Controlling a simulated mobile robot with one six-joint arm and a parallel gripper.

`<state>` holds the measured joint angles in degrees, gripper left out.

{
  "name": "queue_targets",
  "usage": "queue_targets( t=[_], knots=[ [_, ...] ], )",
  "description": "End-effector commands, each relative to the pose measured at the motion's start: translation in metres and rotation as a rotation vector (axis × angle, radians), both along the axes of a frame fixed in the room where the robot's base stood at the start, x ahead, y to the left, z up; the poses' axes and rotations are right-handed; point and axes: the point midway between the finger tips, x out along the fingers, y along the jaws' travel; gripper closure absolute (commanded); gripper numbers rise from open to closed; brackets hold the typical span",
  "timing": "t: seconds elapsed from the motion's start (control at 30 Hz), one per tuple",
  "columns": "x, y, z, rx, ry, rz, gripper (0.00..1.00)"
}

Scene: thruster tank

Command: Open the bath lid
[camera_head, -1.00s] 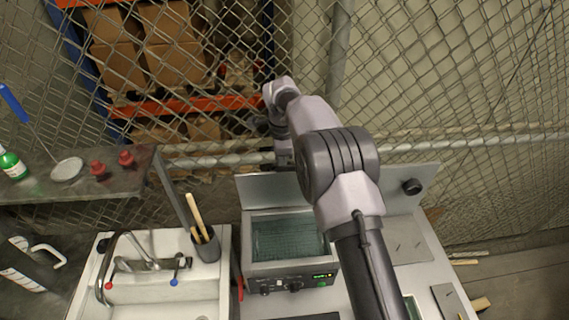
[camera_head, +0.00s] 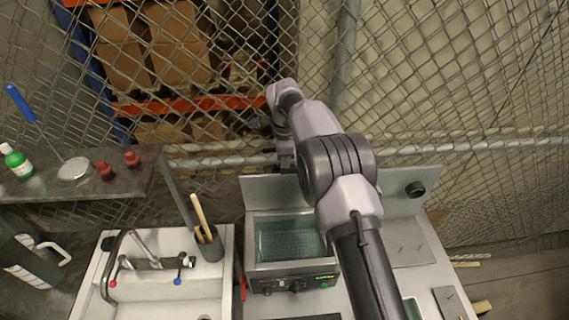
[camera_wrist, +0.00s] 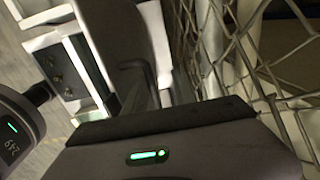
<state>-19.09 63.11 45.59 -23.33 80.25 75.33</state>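The bath (camera_head: 292,279) is a grey metal box on the bench, with knobs and a small lit display on its front. Its top shows a teal, grid-patterned area inside a metal rim; I cannot tell whether this is open water or a clear cover. An upright grey panel (camera_head: 268,191) stands behind it; whether this is the raised lid or a backsplash is unclear. My gripper (camera_head: 284,161) is above and behind the bath, near the panel's top edge. Its fingers are too small and hidden to read. In the wrist view, its dark body fills the bottom.
A white sink (camera_head: 160,290) with taps is left of the bath, with a dark cup (camera_head: 208,246) of tools between them. A shelf (camera_head: 130,186) holds bottles and red-capped items. A chain-link fence (camera_head: 420,90) closes the back.

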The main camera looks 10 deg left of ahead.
Motion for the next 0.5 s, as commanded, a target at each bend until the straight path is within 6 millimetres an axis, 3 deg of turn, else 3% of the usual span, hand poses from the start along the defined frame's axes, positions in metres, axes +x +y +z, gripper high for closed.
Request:
queue_targets(
  t=[0.27,0.37,0.5],
  knots=[
    [0.001,0.000,0.003,-0.001,-0.002,0.000,0.68],
    [0.000,0.000,0.016,0.001,-0.004,-0.001,0.68],
    [-0.001,-0.001,0.048,0.001,-0.006,0.000,0.68]
  ],
)
